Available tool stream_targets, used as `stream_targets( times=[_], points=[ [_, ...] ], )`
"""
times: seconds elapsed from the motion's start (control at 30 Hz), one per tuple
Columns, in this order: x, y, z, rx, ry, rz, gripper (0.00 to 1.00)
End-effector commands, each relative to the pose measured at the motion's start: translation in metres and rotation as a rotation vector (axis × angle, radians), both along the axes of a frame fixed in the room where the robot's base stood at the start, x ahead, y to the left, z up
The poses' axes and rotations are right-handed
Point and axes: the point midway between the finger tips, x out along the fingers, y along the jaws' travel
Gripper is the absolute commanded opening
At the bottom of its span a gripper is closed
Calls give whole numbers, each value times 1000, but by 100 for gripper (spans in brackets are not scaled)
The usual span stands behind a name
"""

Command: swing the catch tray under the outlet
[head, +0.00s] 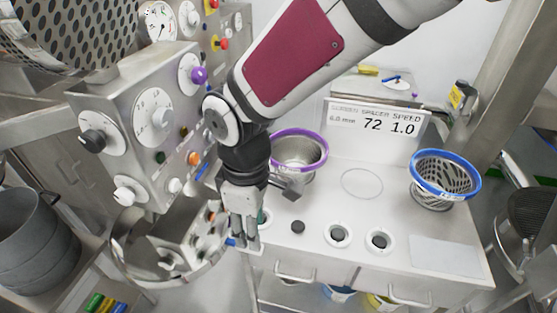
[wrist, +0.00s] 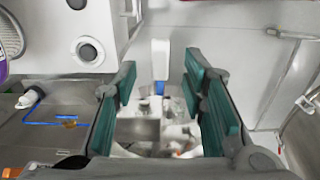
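A round, shiny metal tray (head: 128,262), which looks like the catch tray, sits low at the left in the head view, below the control panel. Its bowl shows reflections. My gripper (head: 243,244) points down at the tray's right side, by the bench's front left corner. A small blue piece shows beside the fingertips. In the wrist view my gripper (wrist: 168,105) is open, with teal pads well apart. A white bar with a blue end (wrist: 160,60) shows in line with the gap between them; I cannot tell whether it touches either finger. I cannot make out the outlet.
A steel control panel (head: 130,115) with dials and knobs stands close left of my arm. The bench (head: 330,215) carries a purple-rimmed sieve (head: 300,148) and a blue-rimmed basket (head: 446,172). A grey bucket (head: 35,235) stands far left. Drawer handles (head: 295,277) jut from the bench front.

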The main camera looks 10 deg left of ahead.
Motion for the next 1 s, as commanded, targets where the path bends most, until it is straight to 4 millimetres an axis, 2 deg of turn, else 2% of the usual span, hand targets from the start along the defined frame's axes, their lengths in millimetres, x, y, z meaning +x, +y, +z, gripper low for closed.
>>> stream_targets(
  times=[0.1,0.3,0.5,0.73,0.77,0.9,0.93,1.0],
  points=[
    [-1,0,-24,-3,4,2,38],
    [-1,0,-49,-2,2,1,38],
    [0,0,-59,0,-1,0,38],
    [0,0,-59,0,-1,0,38],
    [0,0,-59,0,-1,0,36],
    [0,0,-59,0,-1,0,4],
    [0,0,-59,0,-1,0,0],
    [0,0,-59,0,-1,0,0]
  ],
)
